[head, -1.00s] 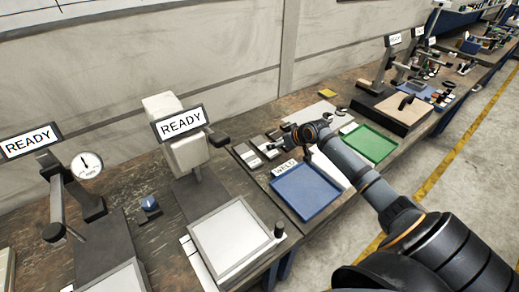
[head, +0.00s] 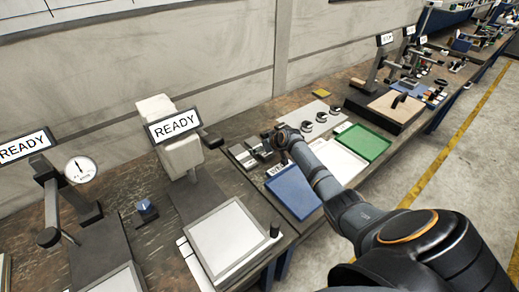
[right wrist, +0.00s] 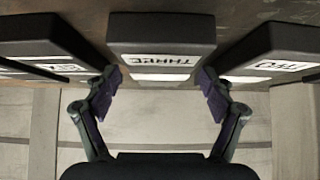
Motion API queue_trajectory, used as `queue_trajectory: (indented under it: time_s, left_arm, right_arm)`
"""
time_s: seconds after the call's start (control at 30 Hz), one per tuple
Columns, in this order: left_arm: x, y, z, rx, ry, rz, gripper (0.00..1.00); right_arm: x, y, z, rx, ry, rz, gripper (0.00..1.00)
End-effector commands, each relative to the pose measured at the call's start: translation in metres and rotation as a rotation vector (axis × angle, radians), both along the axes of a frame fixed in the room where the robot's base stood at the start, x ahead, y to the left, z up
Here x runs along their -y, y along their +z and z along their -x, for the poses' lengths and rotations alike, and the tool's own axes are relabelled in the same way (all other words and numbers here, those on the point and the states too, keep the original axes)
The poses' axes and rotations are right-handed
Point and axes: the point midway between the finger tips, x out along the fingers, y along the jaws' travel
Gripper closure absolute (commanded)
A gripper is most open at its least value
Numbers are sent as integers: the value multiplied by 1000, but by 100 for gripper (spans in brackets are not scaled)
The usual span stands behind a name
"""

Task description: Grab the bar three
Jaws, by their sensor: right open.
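In the right wrist view, the dark bar labelled THREE (right wrist: 162,32) is in the middle, its label upside down. My right gripper (right wrist: 162,82) is open, with one finger toward each side of this bar's width; I cannot tell whether they touch it. A bar labelled TWO (right wrist: 288,45) is to its right, and another bar (right wrist: 40,40) with a hard-to-read label is to its left. In the head view my right gripper (head: 281,137) is at the row of small bars (head: 245,155), partly hiding them. My left gripper is not in view.
A blue tray (head: 296,188), a white tray (head: 340,160) and a green tray (head: 362,144) lie in front of the bars, partly under my right arm. Round dark pieces on a light plate (head: 312,113) are close behind. A READY screen (head: 173,125) stands to the left.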

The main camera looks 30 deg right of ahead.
Motion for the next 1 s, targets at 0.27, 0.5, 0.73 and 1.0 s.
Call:
queue_trajectory:
  time_s: [0.27,0.5,0.73,1.0]
  left_arm:
    - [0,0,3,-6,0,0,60]
    - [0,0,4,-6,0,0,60]
    - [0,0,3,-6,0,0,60]
    - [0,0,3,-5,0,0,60]
  right_arm:
    - [0,0,0,0,0,0,40]
    - [0,0,0,0,0,0,73]
    - [0,0,1,0,0,0,100]
    - [0,5,-2,8,0,1,100]
